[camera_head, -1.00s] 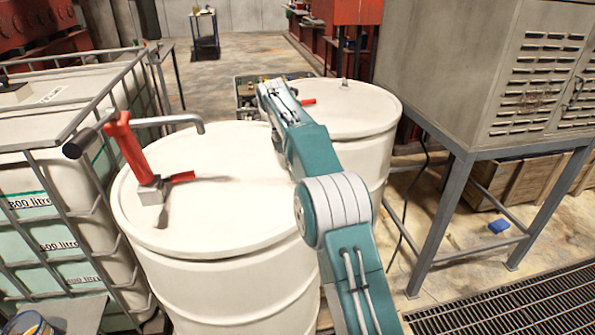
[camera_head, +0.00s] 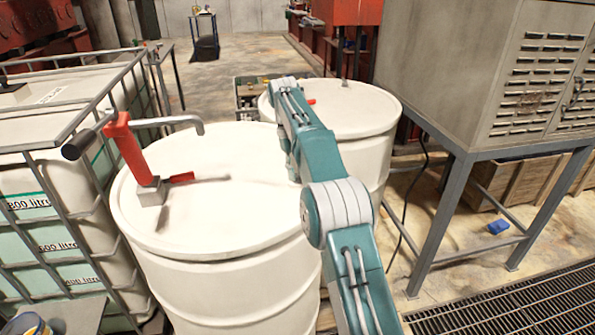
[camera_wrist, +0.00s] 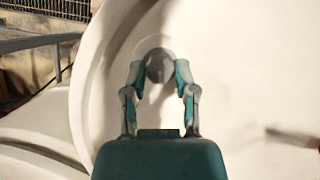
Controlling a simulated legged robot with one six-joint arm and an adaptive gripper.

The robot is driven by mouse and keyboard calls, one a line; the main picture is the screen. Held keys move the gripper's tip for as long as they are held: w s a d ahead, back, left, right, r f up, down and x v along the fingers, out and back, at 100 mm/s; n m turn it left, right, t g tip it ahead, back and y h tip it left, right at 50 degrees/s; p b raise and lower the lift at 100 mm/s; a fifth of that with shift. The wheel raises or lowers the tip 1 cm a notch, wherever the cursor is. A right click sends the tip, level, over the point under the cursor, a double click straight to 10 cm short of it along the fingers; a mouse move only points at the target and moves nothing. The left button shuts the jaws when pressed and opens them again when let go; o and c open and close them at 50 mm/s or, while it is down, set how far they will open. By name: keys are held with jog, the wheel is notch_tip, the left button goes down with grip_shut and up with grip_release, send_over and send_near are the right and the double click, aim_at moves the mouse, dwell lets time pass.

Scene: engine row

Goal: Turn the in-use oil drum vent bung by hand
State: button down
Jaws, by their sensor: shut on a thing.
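The near white drum (camera_head: 240,225) carries a red hand pump (camera_head: 130,150) with a bent grey spout. In the wrist view, a round grey bung (camera_wrist: 158,65) sits on a white drum top (camera_wrist: 240,90) near its rim. My gripper (camera_wrist: 160,72) has its two fingers closed on the sides of this bung. In the head view my arm hides the bung and the fingertips. The wrist view's layout suggests the bung is on the near drum's right side. The bung's turn angle cannot be read.
A second white drum (camera_head: 365,110) stands close behind. A caged tank (camera_head: 50,200) is at left. A grey cabinet on legs (camera_head: 490,80) is at right, with a floor grating (camera_head: 510,310) in front. A dark shape (camera_head: 206,48) is on the back floor.

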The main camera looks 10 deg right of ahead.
jog(key=shift+r, duration=0.15)
jog(key=shift+c, duration=2.2)
grip_release()
jog(key=shift+o, duration=0.2)
